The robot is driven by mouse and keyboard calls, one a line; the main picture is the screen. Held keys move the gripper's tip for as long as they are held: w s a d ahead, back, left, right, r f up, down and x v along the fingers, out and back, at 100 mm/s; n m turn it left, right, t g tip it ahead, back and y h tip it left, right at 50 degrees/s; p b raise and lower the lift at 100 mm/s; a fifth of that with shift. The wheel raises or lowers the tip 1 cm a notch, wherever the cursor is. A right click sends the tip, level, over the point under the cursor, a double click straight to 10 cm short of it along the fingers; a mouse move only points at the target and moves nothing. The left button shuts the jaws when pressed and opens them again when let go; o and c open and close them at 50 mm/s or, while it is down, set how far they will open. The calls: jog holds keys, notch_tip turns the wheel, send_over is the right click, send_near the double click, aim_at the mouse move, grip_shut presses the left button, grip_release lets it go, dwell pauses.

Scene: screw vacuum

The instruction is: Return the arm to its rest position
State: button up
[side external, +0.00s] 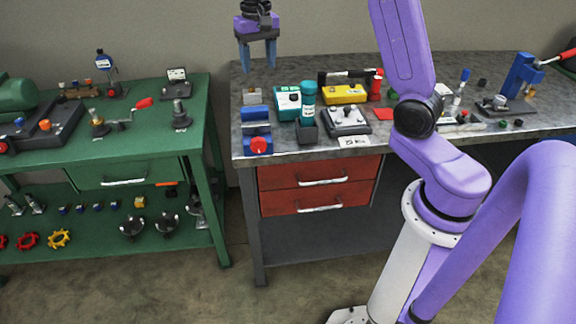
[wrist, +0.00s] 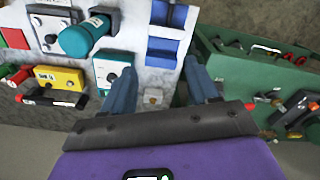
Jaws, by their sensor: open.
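My gripper (side external: 257,52) is at the top of the side view, above the back left corner of the grey workbench (side external: 285,158). It points down and its two fingers stand apart with nothing between them. In the wrist view my gripper (wrist: 162,88) also shows open and empty. A small metal block (wrist: 153,97) lies on the bench below the gap between the fingers; it also shows in the side view (side external: 252,96), well below the fingertips.
A green bench (side external: 150,148) with tools stands at left. The air around my gripper is free.

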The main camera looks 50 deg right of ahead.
jog(key=s+a+n, duration=0.9)
jog(key=s+a, duration=0.4)
jog(key=s, duration=0.4)
jog(key=s+d+f+n, duration=0.1)
jog(key=s+n, duration=0.3)
jog(key=s, duration=0.5)
jog(key=s+d+f+n, duration=0.1)
jog(key=s+f+n, duration=0.3)
jog(key=s, duration=0.5)
jog(key=shift+n, duration=0.3)
